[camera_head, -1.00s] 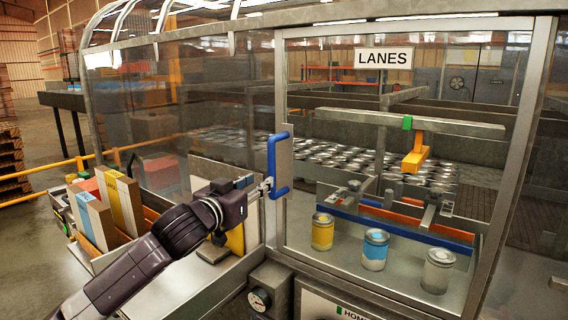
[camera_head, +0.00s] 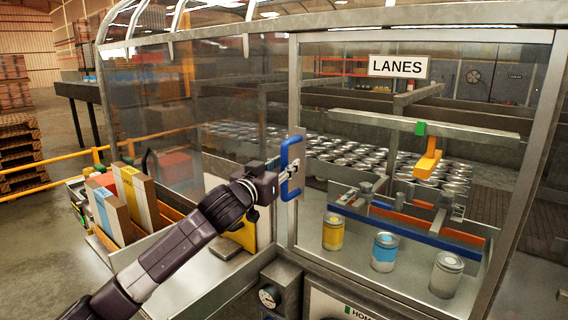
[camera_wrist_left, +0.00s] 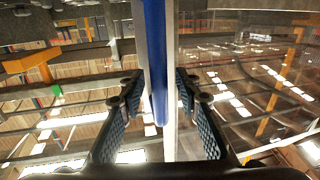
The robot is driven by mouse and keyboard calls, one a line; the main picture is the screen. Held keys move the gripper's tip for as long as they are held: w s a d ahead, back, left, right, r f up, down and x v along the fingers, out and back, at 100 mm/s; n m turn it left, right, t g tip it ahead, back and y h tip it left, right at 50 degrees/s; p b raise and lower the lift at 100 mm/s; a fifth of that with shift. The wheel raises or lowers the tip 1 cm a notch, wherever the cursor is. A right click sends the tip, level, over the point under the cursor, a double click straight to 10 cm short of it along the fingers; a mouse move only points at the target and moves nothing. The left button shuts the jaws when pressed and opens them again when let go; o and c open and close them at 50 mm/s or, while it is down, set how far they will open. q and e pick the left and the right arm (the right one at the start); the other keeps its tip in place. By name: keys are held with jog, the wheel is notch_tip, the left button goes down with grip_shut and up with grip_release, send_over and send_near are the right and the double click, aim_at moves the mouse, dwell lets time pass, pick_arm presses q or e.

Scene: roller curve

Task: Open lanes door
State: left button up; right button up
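The lanes door (camera_head: 400,128) is a clear panel in a grey metal frame under a white LANES sign (camera_head: 399,67), and it looks closed. Its upright blue handle (camera_head: 292,168) is on the door's left edge. My left gripper (camera_head: 290,172) is at the handle in the head view. In the left wrist view, the two dark ribbed fingers of my left gripper (camera_wrist_left: 158,90) stand on either side of the blue handle (camera_wrist_left: 156,60), with gaps showing, so it looks open around it. My right gripper is in neither view.
Behind the door stand a yellow can (camera_head: 333,232), a blue-banded can (camera_head: 385,253) and a grey can (camera_head: 446,275). A bin with upright boxes (camera_head: 137,197) is left of my arm. A gauge (camera_head: 269,297) sits below the door.

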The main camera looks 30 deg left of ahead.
pick_arm(q)
grip_shut()
dwell(0.3)
jog(key=shift+d, duration=0.2)
